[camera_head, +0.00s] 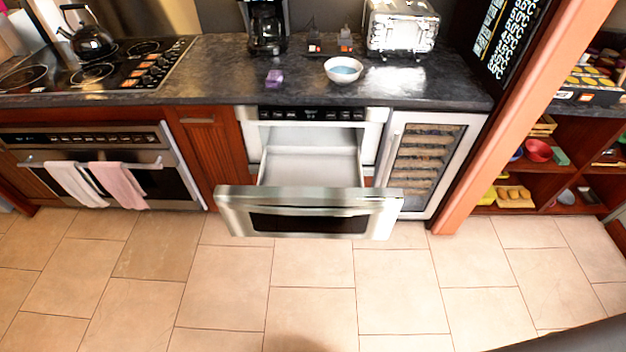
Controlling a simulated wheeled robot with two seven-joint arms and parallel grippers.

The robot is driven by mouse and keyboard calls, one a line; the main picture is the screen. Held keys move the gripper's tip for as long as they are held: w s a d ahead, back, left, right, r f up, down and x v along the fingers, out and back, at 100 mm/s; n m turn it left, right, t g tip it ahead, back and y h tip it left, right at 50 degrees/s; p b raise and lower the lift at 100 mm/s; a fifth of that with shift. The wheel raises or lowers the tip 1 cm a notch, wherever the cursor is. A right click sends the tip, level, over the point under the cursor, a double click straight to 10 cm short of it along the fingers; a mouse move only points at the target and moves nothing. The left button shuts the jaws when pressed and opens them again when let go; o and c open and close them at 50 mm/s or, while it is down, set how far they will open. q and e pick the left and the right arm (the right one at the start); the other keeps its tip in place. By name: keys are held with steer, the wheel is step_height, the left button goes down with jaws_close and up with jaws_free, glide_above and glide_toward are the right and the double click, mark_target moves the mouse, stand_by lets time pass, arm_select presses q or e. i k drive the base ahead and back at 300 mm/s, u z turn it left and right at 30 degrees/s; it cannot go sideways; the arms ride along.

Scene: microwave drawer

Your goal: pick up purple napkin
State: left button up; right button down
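A small purple object (274,77), which looks like the folded purple napkin, lies on the dark countertop (215,75). It is left of a white bowl (344,70) with blue inside and in front of the black coffee maker. Nothing covers it. Neither of my grippers shows in the head view, so I cannot see whether they hold anything.
The microwave drawer (310,212) below the counter is pulled open and juts out over the floor. A coffee maker (267,28) and a silver toaster (401,27) stand at the back. A stove with a kettle (90,38) is at left. The tiled floor (225,290) is clear.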

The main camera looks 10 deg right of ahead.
mark_target(274, 80)
steer(key=u, duration=2.05)
steer(key=i, duration=1.3)
steer(key=z, duration=3.55)
